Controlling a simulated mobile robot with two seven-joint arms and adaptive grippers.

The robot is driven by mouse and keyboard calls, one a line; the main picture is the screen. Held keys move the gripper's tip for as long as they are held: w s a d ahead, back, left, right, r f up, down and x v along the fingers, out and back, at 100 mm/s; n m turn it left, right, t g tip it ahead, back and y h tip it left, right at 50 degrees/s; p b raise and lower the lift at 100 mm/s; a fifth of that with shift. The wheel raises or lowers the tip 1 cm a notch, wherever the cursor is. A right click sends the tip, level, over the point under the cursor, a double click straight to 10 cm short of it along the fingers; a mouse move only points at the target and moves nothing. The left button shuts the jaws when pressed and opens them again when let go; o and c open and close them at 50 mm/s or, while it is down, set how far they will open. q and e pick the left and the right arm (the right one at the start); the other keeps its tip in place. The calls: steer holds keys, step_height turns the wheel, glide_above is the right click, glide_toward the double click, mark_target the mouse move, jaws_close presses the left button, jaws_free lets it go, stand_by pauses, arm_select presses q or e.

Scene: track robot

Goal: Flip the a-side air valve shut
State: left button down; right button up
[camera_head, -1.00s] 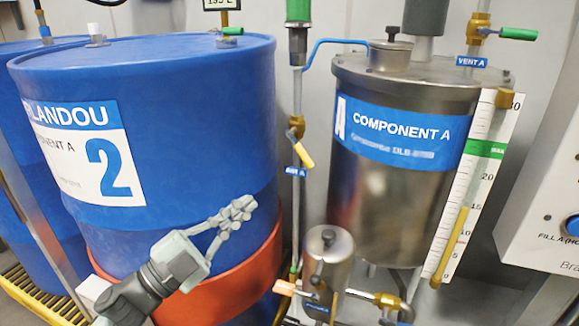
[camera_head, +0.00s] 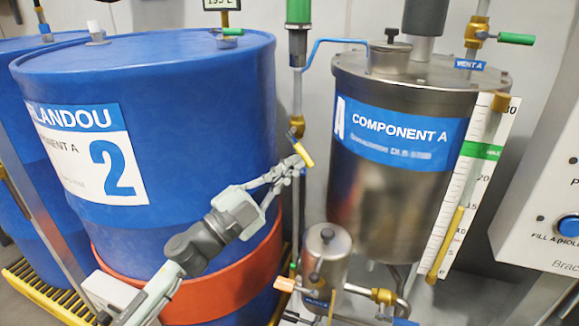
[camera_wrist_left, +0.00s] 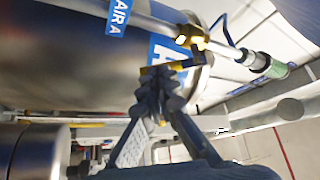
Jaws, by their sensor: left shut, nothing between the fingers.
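The a-side air valve is a small brass valve (camera_head: 297,122) on the thin vertical pipe between the blue drum and the steel tank. Its yellow lever (camera_head: 304,155) slants down and to the right. My left gripper (camera_head: 293,168) is shut and empty, its fingertips at the lower part of the lever; contact is unclear. In the left wrist view the brass valve body (camera_wrist_left: 192,37) and the AIR A tag (camera_wrist_left: 119,14) lie beyond the closed fingertips (camera_wrist_left: 162,76), with the yellow lever (camera_wrist_left: 180,65) right at them. In the head view the gripper covers the tag. My right gripper is out of view.
The blue drum (camera_head: 200,90) with a red band (camera_head: 190,295) stands left of the pipe. The Component A tank (camera_head: 385,205) stands right of it. A small steel canister (camera_head: 327,258) with an orange-handled valve (camera_head: 287,285) sits below.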

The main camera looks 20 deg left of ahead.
arm_select(q)
steer(key=shift+d+n+t, duration=0.1)
steer(key=shift+n+t, duration=0.2)
steer(key=shift+d+n, duration=0.15)
steer(key=shift+n, duration=0.15)
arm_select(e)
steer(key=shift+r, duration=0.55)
arm_select(q)
steer(key=shift+d+r+n+t+y+b, duration=0.15)
steer(key=shift+n+t+y+b, duration=0.2)
steer(key=shift+n, duration=0.25)
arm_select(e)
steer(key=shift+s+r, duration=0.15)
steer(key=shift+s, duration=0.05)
